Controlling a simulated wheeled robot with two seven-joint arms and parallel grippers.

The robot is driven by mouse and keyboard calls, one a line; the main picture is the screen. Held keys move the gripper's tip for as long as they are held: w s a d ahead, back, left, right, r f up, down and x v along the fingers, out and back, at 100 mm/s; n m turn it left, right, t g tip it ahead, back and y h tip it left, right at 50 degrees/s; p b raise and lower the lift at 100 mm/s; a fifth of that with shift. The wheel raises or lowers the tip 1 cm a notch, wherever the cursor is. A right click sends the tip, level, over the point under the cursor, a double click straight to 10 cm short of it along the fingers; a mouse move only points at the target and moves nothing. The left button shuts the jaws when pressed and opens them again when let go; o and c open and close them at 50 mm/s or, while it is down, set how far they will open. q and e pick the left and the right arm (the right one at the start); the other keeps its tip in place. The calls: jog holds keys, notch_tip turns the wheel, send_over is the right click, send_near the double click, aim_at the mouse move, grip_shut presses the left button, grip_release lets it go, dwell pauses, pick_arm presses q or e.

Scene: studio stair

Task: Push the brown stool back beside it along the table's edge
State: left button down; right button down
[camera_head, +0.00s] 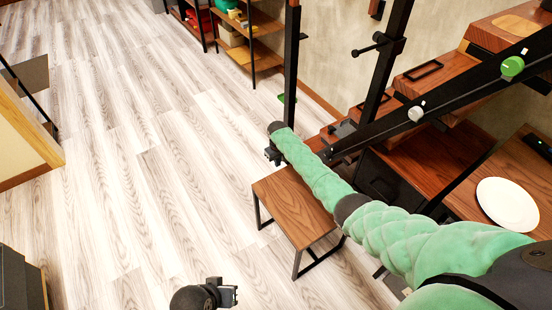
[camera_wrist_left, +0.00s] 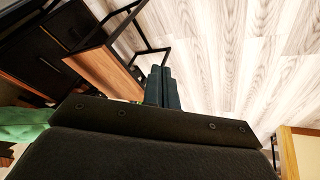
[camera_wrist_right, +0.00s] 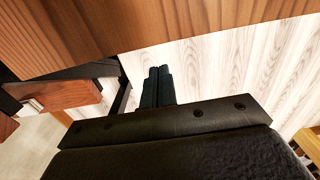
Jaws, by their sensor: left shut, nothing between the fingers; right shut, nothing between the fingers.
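The brown stool (camera_head: 293,203) stands on the floor at the table's left end, with a wooden seat and black metal legs. It also shows in the left wrist view (camera_wrist_left: 105,70). The brown table (camera_head: 455,178) is at the right, partly hidden by my right arm. My right gripper (camera_head: 272,156) is shut and empty, just past the stool's far edge; whether it touches is unclear. In the right wrist view, a wooden surface (camera_wrist_right: 190,22), apparently the stool's seat, is close to the shut fingers. My left gripper (camera_head: 229,295) is shut and empty, low at the front, apart from the stool.
A white plate (camera_head: 508,204) lies on the table. Wooden stairs (camera_head: 440,82) with black rails rise behind, and a black post (camera_head: 292,60) stands beyond my right gripper. A shelf (camera_head: 250,45) is at the back. The floor left of the stool is clear.

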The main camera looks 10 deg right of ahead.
pick_arm(q)
jog(key=shift+s+a+r+y+p, duration=0.25)
jog(key=shift+a+r+y+p, duration=0.1)
jog(key=shift+a+r, duration=0.65)
pick_arm(e)
jog(key=shift+s+d, duration=0.2)
jog(key=shift+s, duration=0.4)
jog(key=shift+s+d, duration=0.2)
jog(key=shift+s, duration=0.4)
pick_arm(q)
jog(key=shift+d+r, duration=0.1)
jog(key=shift+d, duration=0.15)
